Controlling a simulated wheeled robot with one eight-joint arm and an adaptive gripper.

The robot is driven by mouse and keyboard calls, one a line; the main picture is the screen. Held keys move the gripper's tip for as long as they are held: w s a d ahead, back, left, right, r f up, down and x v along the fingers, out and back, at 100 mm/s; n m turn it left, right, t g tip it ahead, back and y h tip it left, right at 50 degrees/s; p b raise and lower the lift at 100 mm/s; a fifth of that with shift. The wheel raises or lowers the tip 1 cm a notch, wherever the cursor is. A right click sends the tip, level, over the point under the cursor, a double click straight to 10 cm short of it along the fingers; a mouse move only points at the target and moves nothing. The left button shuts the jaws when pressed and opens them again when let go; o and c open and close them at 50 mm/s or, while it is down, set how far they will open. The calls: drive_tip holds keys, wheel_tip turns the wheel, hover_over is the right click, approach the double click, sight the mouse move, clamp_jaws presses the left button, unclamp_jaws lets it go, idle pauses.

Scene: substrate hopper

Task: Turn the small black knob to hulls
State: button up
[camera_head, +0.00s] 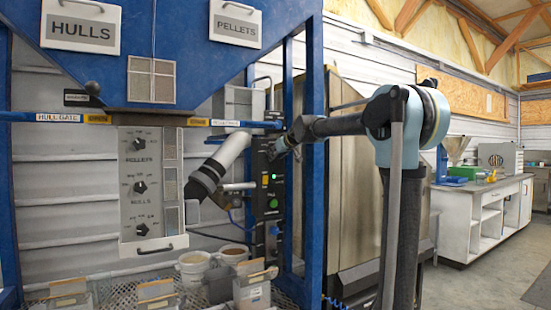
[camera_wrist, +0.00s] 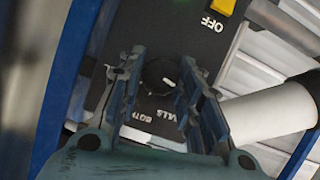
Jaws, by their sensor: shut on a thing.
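The small black knob (camera_wrist: 159,76) sits on a dark control panel in the wrist view, with a pale pointer mark on its face. Upside-down lettering below the knob is partly hidden by the fingers. My gripper (camera_wrist: 160,82) has a finger on each side of the knob and is shut on it. In the head view my gripper (camera_head: 279,149) is at the upper part of the black control panel (camera_head: 262,217), inside the blue frame. The knob itself is hidden there.
A green light (camera_head: 273,176) and coloured buttons are on the panel below my gripper. A pale pipe (camera_head: 225,156) runs close at left; it also shows in the wrist view (camera_wrist: 270,113). A grey panel (camera_head: 127,190) with several black knobs stands farther left. Blue posts flank the area.

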drive_tip(key=shift+w+d+m+g+y, duration=0.15)
drive_tip(key=shift+m+g+y, duration=0.5)
drive_tip(key=shift+m, duration=0.6)
drive_tip(key=shift+d+m+g+y, duration=0.1)
drive_tip(key=shift+m+g+y, duration=0.25)
drive_tip(key=shift+m+y, duration=0.7)
drive_tip(key=shift+m, duration=0.3)
drive_tip(key=o, duration=1.1)
drive_tip(key=shift+f, duration=0.1)
drive_tip(key=shift+c, duration=0.2)
drive_tip(key=v, duration=1.2)
